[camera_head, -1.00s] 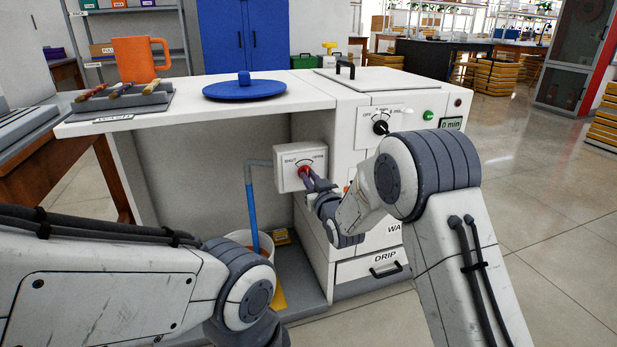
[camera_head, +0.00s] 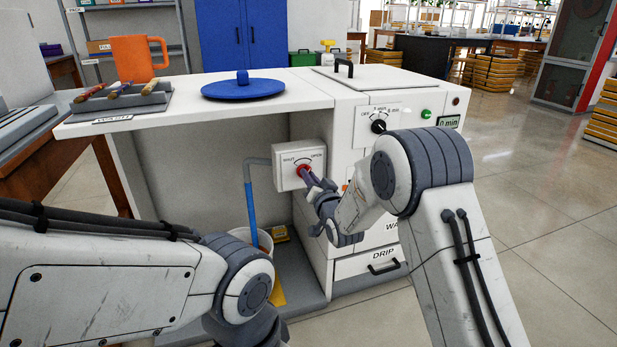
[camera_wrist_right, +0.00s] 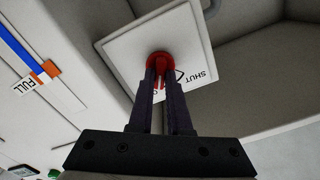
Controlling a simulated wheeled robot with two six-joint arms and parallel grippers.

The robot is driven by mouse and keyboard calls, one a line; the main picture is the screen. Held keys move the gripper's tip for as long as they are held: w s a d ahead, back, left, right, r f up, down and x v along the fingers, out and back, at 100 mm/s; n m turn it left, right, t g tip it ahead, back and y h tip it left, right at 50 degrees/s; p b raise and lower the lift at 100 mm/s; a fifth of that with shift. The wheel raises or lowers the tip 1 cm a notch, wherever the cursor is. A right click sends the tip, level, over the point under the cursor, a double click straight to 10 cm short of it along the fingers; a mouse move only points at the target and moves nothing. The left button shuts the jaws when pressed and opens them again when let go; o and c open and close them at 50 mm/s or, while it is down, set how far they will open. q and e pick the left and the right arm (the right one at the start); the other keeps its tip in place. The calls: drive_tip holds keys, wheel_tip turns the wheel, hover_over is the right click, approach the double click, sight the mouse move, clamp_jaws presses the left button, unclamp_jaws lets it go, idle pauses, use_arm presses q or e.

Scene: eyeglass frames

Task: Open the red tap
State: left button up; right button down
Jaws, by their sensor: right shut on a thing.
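The red tap (camera_head: 304,171) sits on a white box (camera_head: 290,153) marked SHUT on the left and OPEN on the right, on the side of the white cabinet. My right gripper (camera_head: 311,178) is at the tap with its fingers closed around the tap's handle. The right wrist view shows the red tap (camera_wrist_right: 159,66) between the two dark fingers (camera_wrist_right: 160,78), with the white plate behind it. The fingers hide part of the handle and some lettering. My left arm comes in at the lower left, and its gripper is out of the picture.
The worktop carries a blue lid (camera_head: 243,90), an orange mug (camera_head: 138,60) and a grey brush tray (camera_head: 125,104). A DRIP drawer (camera_head: 350,264) is below my right arm.

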drive_tip(key=shift+f, duration=0.15)
drive_tip(key=c, duration=0.9)
unclamp_jaws()
drive_tip(key=shift+o, duration=0.2)
drive_tip(key=p+v, duration=0.3)
drive_tip(key=v, duration=0.7)
drive_tip(key=shift+s, duration=0.25)
